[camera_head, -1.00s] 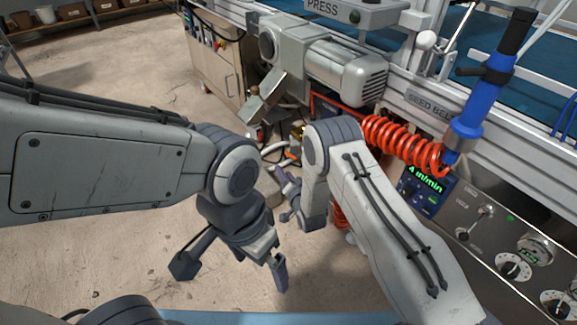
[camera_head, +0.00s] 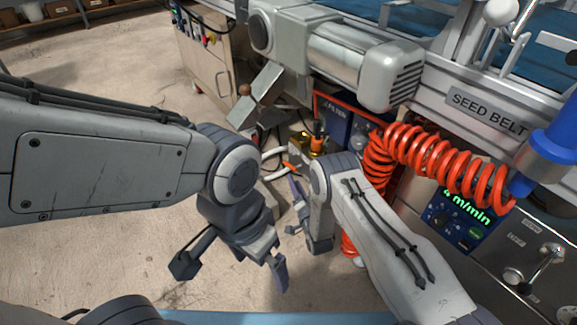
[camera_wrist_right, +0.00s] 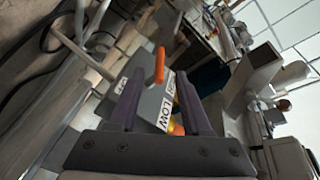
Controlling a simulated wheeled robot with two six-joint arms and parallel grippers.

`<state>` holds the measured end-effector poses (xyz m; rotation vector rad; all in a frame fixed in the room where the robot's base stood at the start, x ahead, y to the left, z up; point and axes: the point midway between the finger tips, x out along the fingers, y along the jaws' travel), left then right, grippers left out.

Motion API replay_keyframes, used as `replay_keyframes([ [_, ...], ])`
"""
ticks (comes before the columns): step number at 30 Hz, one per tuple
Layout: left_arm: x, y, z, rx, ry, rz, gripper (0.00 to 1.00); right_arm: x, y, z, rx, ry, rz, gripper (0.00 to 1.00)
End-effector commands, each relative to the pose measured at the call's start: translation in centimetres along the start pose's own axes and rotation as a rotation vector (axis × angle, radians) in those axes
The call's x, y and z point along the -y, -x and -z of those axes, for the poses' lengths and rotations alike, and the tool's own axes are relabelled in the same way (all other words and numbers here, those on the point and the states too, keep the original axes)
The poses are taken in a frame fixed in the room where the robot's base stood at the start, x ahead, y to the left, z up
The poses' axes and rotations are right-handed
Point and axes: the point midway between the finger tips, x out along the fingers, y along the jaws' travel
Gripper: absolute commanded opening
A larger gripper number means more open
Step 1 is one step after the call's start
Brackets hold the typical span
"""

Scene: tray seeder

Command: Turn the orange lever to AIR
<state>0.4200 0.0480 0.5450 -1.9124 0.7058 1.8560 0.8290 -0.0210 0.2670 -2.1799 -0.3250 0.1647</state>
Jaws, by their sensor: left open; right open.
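The orange lever (camera_wrist_right: 159,65) shows in the right wrist view as a short bar at a grey plate (camera_wrist_right: 150,104) with white labels. In the head view a small orange piece, likely the lever (camera_head: 290,168), shows just beyond my right gripper (camera_head: 295,205). My left gripper (camera_head: 233,266) is open and empty above the floor, lower left.
A coiled orange hose (camera_head: 430,157) hangs right of my right arm. A control panel (camera_head: 500,255) with a green display is at the right. A grey motor (camera_head: 365,65) overhangs behind. White pipes (camera_head: 275,157) and cables crowd the lever. The floor at left is clear.

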Motion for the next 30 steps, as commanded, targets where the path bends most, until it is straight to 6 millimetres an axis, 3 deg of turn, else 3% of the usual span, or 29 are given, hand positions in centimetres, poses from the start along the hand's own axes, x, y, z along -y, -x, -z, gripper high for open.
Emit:
replay_keyframes([
  [3, 0.1, -1.8, -0.1, 0.000, 0.000, 0.000, 1.00, -0.3, -2.4, -0.3, -0.003, 0.000, 0.005, 0.48],
  [12, 0.3, -4.5, -0.3, 0.000, 0.000, 0.000, 1.00, -0.3, -7.3, -0.1, -0.004, 0.001, 0.002, 0.48],
  [18, 0.4, -4.9, -0.3, 0.000, 0.000, 0.000, 1.00, -0.2, -8.6, 0.1, -0.003, 0.001, -0.001, 0.48],
  [26, 0.3, -4.8, -0.3, 0.000, 0.000, 0.000, 1.00, -0.1, -8.6, 0.2, -0.002, 0.001, -0.002, 0.48],
  [27, 0.3, -4.8, -0.3, 0.000, 0.000, 0.000, 1.00, -0.1, -8.6, 0.2, -0.002, 0.001, -0.002, 0.33],
  [30, 0.3, -4.8, -0.3, 0.000, 0.000, 0.000, 1.00, -0.1, -8.6, 0.2, -0.002, 0.001, -0.002, 0.00],
])
